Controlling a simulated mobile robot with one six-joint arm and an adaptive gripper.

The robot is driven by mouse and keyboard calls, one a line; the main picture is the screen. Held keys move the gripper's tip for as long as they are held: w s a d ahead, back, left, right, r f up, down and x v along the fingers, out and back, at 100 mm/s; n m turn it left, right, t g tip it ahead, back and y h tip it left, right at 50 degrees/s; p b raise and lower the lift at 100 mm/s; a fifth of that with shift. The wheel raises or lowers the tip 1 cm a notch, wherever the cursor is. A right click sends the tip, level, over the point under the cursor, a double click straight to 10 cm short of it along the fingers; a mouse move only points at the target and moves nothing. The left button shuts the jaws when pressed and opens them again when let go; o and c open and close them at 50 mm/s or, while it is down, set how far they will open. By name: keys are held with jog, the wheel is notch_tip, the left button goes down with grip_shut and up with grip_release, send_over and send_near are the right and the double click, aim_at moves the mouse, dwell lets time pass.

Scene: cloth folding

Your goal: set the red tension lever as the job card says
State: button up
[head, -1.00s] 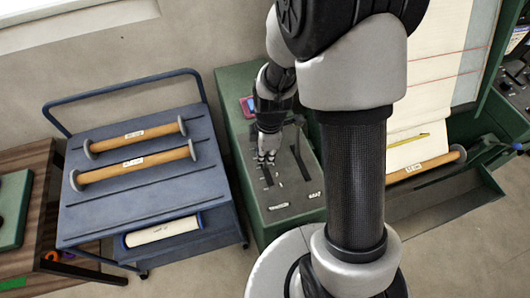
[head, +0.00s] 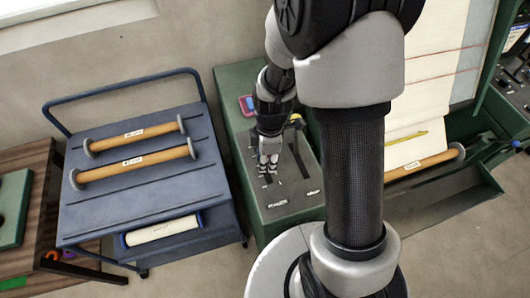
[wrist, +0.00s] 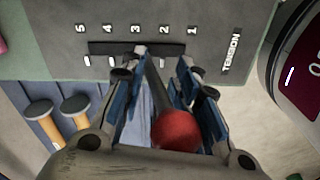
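The red tension lever shows in the wrist view as a red ball knob (wrist: 178,130) on a dark shaft. The shaft runs down to a slot in a grey panel (wrist: 225,20) marked TENSION, with numbers 5 to 1. Its foot appears near 3 and 2, but the fingers partly cover the slot, so I cannot tell which notch. My gripper (wrist: 155,68) is open, its blue-padded fingers on either side of the shaft; a gap shows on the left. In the head view my gripper (head: 268,170) is over the green console's top and hides the red knob.
A blue cart (head: 140,210) with orange rollers (head: 135,163) stands left. A green machine (head: 450,195) with cream cloth stands right.

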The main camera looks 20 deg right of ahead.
jog(key=shift+o, duration=0.3)
jog(key=shift+w+a, duration=0.1)
jog(key=shift+w, duration=0.15)
jog(key=shift+s, duration=0.15)
jog(key=shift+s+r+p, duration=0.2)
jog(key=shift+r+p, duration=0.8)
jog(key=shift+r, duration=0.5)
jog(key=s+r+p, duration=0.2)
jog(key=r+p, duration=0.3)
jog(key=r, duration=0.3)
jog(key=s+d+r+p, duration=0.1)
jog(key=s+r+p, duration=0.1)
jog(key=r+p, duration=0.4)
jog(key=shift+r, duration=1.3)
notch_tip(320, 180, up, 12)
jog(key=shift+d, duration=0.35)
